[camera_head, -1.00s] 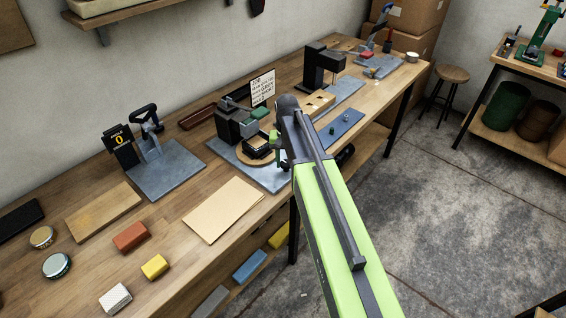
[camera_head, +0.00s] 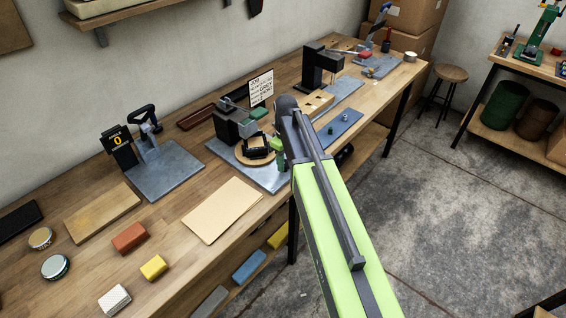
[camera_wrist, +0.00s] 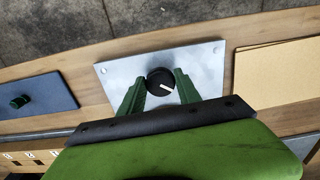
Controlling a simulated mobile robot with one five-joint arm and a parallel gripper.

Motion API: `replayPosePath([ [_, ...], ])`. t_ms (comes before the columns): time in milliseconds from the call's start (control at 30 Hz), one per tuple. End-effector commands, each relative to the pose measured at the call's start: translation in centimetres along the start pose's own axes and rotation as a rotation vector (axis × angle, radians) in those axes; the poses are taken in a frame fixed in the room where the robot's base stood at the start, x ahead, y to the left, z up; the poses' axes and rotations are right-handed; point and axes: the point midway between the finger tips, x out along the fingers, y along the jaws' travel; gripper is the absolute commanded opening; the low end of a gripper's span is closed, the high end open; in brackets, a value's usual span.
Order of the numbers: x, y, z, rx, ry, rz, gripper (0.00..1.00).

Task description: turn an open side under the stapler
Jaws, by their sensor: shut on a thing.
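The stapler (camera_head: 229,124) is a dark block with a lever and a green part, on a grey metal base plate (camera_head: 224,151). A black open-sided frame (camera_head: 256,147) sits on a round wooden turntable (camera_head: 245,161) in front of it. Which side faces the stapler is too small to tell. In the wrist view, a black knob (camera_wrist: 160,81) with a white pointer mark stands on the plate's front part. My gripper (camera_wrist: 160,84) has its green fingers shut on the knob, one either side. In the head view my arm hides the knob.
A blue plate (camera_head: 340,128) with small pegs lies to the right. A tan sheet (camera_head: 222,210) lies to the left. A printed card (camera_head: 261,87) stands behind the stapler. A counter and hand press (camera_head: 148,150) stand further left.

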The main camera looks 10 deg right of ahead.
Motion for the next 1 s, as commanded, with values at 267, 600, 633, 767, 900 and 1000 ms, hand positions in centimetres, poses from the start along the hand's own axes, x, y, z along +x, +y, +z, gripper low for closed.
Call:
replayPosePath([
  [267,-0.07,-0.02,-0.37,-0.261,0.009,0.002,0.00],
  [600,-0.07,-0.18,-0.47,-0.546,0.011,0.002,0.00],
  [633,-0.06,-0.19,-0.48,-0.566,0.011,0.002,0.00],
  [767,-0.06,-0.26,-0.50,-0.642,0.011,0.001,0.00],
  [900,-0.05,-0.30,-0.50,-0.701,0.011,0.001,0.00],
  [1000,-0.05,-0.33,-0.48,-0.729,0.010,0.000,0.00],
])
